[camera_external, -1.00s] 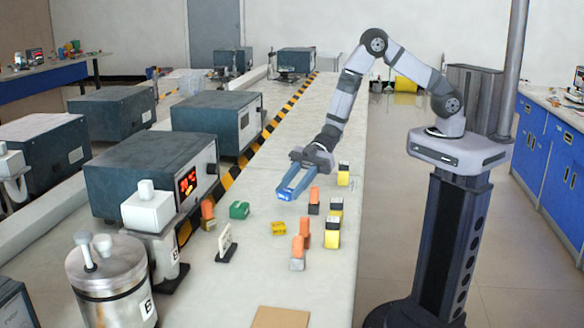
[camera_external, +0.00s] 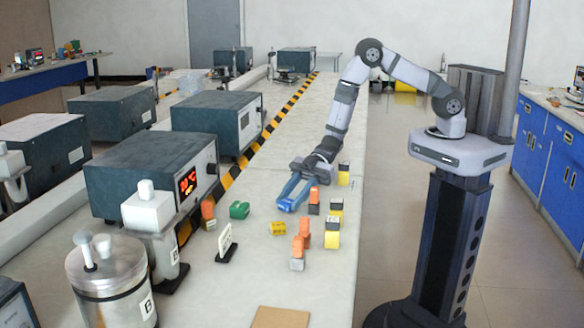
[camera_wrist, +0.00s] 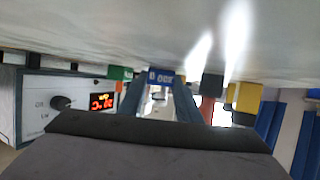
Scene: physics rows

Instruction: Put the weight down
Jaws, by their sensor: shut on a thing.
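In the wrist view, my gripper (camera_wrist: 160,95) is shut on a small dark blue weight (camera_wrist: 164,77) with pale markings, held between the fingertips. The bench surface is close to the weight in that view. In the external view the weight is hard to separate from the blue fingers. I cannot tell whether it touches the bench.
Right of my fingers stand a black-and-red block (camera_external: 314,202) and several yellow-and-black blocks. Orange-and-grey blocks (camera_external: 298,252) stand nearer the camera. A green block (camera_external: 239,210), yellow block (camera_external: 278,228) and white sign (camera_external: 226,243) are left. A brown pad (camera_external: 281,317) lies in front.

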